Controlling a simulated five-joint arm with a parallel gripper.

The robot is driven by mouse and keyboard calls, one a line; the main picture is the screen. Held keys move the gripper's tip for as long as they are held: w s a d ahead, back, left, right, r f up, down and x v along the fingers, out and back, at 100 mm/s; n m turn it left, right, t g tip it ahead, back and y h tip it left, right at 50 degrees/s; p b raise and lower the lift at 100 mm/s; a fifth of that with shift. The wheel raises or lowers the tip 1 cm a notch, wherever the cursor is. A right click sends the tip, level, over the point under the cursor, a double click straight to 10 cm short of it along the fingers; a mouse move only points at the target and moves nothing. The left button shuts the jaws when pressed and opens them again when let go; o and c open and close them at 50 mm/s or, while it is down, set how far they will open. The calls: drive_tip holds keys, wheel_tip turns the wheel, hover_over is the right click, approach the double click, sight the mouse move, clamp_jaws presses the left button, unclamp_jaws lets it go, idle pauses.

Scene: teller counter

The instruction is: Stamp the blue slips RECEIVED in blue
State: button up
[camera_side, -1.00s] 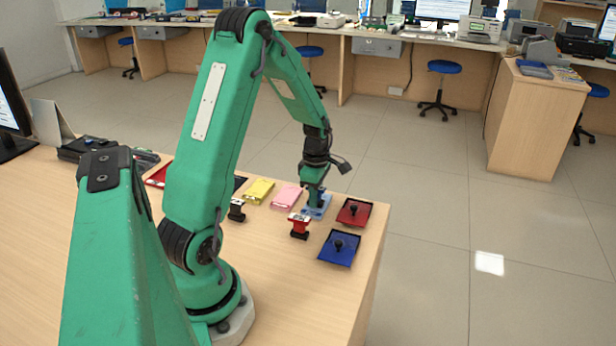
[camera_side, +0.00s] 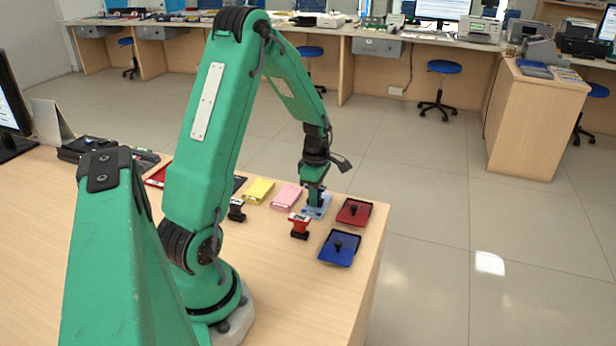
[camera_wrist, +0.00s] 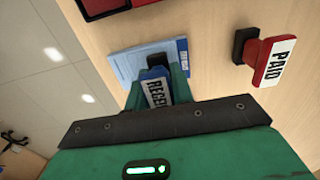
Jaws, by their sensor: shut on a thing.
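My gripper (camera_side: 315,197) is shut on a blue stamp, held over the blue slips (camera_side: 322,212). In the wrist view my gripper (camera_wrist: 158,90) grips the blue stamp (camera_wrist: 156,90), whose label starts "RECE". The stamp's black end (camera_wrist: 157,58) points at the blue slips (camera_wrist: 126,64); I cannot tell whether it touches them. No mark shows on the visible part of the top slip; the part behind the stamp is hidden. The blue ink pad (camera_side: 338,256) lies nearer the counter's front, with a black knob on it.
A red PAID stamp (camera_wrist: 276,62) stands right of the slips; it is also in the side view (camera_side: 299,222). A red ink pad (camera_side: 362,207) lies to the right. Pink slips (camera_side: 287,194), yellow slips (camera_side: 259,189) and a black stamp (camera_side: 237,212) are to the left.

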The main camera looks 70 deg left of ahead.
drive_tip(key=shift+r, duration=2.7)
